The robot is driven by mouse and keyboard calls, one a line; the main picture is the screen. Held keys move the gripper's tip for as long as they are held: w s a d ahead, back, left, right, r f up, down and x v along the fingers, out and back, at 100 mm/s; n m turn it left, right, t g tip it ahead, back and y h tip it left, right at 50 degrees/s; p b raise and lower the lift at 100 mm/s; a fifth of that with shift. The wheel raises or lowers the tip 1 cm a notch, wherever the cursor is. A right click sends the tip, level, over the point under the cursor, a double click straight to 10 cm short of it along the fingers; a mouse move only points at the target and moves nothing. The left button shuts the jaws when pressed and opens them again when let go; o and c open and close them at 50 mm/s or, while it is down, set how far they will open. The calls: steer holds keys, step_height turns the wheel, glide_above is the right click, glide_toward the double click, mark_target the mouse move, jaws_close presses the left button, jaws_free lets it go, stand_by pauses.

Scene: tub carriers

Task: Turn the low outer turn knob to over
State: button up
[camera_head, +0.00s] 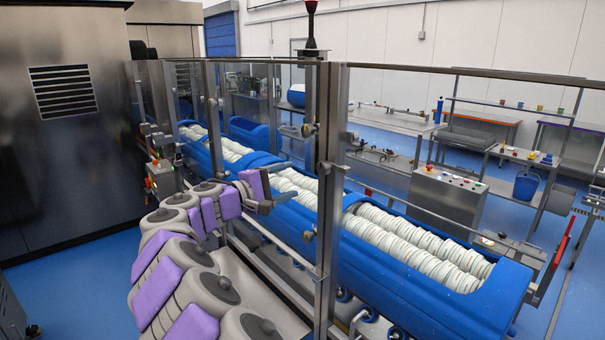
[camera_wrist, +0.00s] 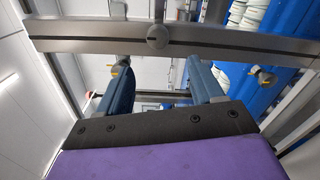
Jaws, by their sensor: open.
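A small grey turn knob (camera_head: 308,236) sits low on the near side of the middle metal post. A similar knob (camera_head: 307,130) sits higher on the same post. In the wrist view, a knob with a yellow mark (camera_wrist: 262,77) shows right of the fingers, towards the tubs; it seems to be the low one. Another yellow-marked knob (camera_wrist: 115,70) is by the left finger. My gripper (camera_head: 280,183) is open and empty, at a height between the two knobs and apart from the low one. Its two fingers (camera_wrist: 162,82) point towards the post. The low knob's exact setting is too small to read.
The metal post (camera_head: 327,200) and clear panels form a guard before the blue tub carrier (camera_head: 420,275), which holds white rolled items. A rail (camera_head: 270,240) runs below my arm. A dark cabinet (camera_head: 60,130) stands left. Blue floor (camera_head: 85,275) is open at lower left.

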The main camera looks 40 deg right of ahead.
steer(key=a, duration=0.6)
steer(key=shift+s+a, duration=0.25)
steer(key=shift+a, duration=0.15)
steer(key=s+d+f+m+g+y, duration=0.2)
steer(key=s+f+y, duration=0.15)
steer(key=s, duration=0.65)
steer(key=s+d+f+m+g+y, duration=0.1)
steer(key=s+f+m+y, duration=0.2)
steer(key=s, duration=0.8)
steer(key=s+a+f+y, duration=0.5)
steer(key=s+a+f, duration=0.3)
steer(key=s+a, duration=0.2)
steer(key=s+a+f+n+y, duration=0.1)
steer(key=s+a+f+y, duration=0.5)
steer(key=s+a+f, duration=0.2)
steer(key=s+a, duration=0.2)
steer(key=a, duration=0.1)
steer(key=shift+s+a+f, duration=0.15)
steer(key=shift+s+f, duration=0.1)
steer(key=shift+y, duration=0.25)
